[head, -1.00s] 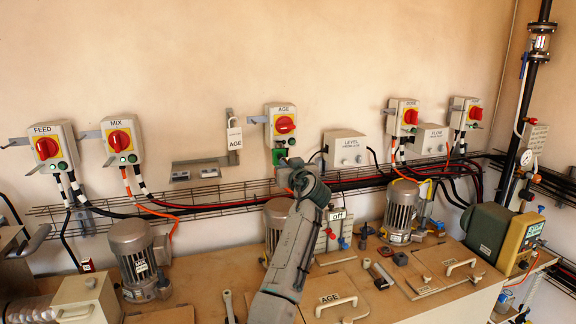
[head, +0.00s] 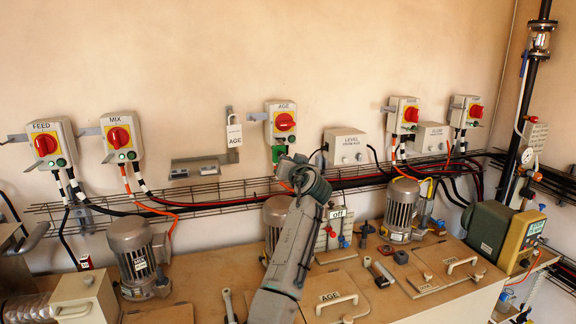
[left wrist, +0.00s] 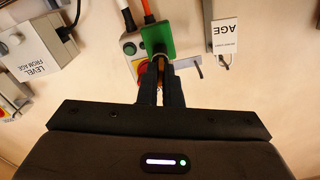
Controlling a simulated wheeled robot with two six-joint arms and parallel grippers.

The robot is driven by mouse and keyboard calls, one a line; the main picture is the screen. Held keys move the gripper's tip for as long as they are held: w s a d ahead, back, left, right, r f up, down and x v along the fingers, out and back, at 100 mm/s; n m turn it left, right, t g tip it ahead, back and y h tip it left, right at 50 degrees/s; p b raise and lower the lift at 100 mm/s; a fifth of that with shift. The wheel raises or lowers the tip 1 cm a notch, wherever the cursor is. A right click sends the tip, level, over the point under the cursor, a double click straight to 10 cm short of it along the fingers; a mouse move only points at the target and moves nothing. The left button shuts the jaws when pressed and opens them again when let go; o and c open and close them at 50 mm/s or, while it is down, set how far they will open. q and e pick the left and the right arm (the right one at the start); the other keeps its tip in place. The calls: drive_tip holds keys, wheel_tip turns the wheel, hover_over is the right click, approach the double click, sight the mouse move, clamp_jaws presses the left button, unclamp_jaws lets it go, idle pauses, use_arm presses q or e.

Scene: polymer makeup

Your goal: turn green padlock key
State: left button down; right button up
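The green padlock (head: 278,153) hangs under the AGE switch box (head: 280,124). It also shows as a green block in the left wrist view (left wrist: 157,36), where the scene appears upside down. A thin brass-brown key (left wrist: 160,62) shows at the padlock's face, between the fingertips of my left gripper (left wrist: 160,72). The two dark fingers are close together with a narrow gap and seem shut on the key; most of the key is hidden. In the head view my left gripper (head: 286,164) is at the padlock. My right gripper is in neither view.
A white AGE tag (head: 234,131) hangs left of the box. The LEVEL box (head: 346,148) is to the right. A wire cable tray (head: 225,188) with cables runs below. Motors (head: 135,255) stand on the bench. The wall above is bare.

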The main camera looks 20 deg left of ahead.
use_arm(q)
drive_tip(key=shift+f+m+p, duration=0.1)
drive_tip(key=shift+m+p, duration=0.95)
drive_tip(key=shift+m, duration=4.95)
drive_tip(key=shift+d, duration=0.1)
drive_tip(key=c, duration=1.6)
unclamp_jaws()
drive_tip(key=shift+w, duration=0.1)
drive_tip(key=b+v, duration=0.4)
drive_tip(key=v, duration=0.6)
drive_tip(key=shift+s+d+b, duration=0.25)
drive_tip(key=shift+s+b, duration=0.05)
drive_tip(key=shift+s, duration=0.05)
